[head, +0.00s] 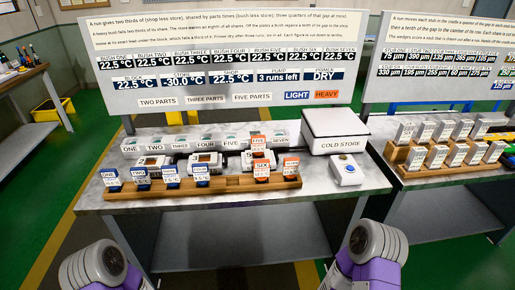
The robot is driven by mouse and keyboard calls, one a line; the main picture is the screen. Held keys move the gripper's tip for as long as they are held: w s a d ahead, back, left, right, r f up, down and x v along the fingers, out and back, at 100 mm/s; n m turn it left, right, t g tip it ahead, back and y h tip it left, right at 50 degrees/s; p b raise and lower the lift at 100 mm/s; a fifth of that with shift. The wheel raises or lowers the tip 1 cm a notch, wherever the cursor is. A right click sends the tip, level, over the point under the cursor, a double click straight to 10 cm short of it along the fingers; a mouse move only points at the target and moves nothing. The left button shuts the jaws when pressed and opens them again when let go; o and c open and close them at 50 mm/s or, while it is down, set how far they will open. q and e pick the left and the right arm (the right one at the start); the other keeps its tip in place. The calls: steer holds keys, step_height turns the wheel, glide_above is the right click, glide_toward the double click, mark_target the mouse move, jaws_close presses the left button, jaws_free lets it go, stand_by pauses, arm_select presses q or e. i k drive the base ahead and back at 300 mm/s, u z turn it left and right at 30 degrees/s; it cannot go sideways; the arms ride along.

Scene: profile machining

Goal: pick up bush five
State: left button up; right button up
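I cannot tell exactly which piece is bush five. Only rounded links of my two arms show at the bottom edge. Neither gripper is in view.
The wooden rack (230,186) along the bench front holds several blue-labelled pieces and another orange one (291,166). A white cold store (335,132) and a white box with a blue button (346,170) stand at the right. A second bench with racked pieces adjoins the right side.

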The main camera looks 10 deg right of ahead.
mark_target(259, 144)
steer(key=u, duration=1.15)
steer(key=i, duration=1.1)
steer(key=z, duration=2.8)
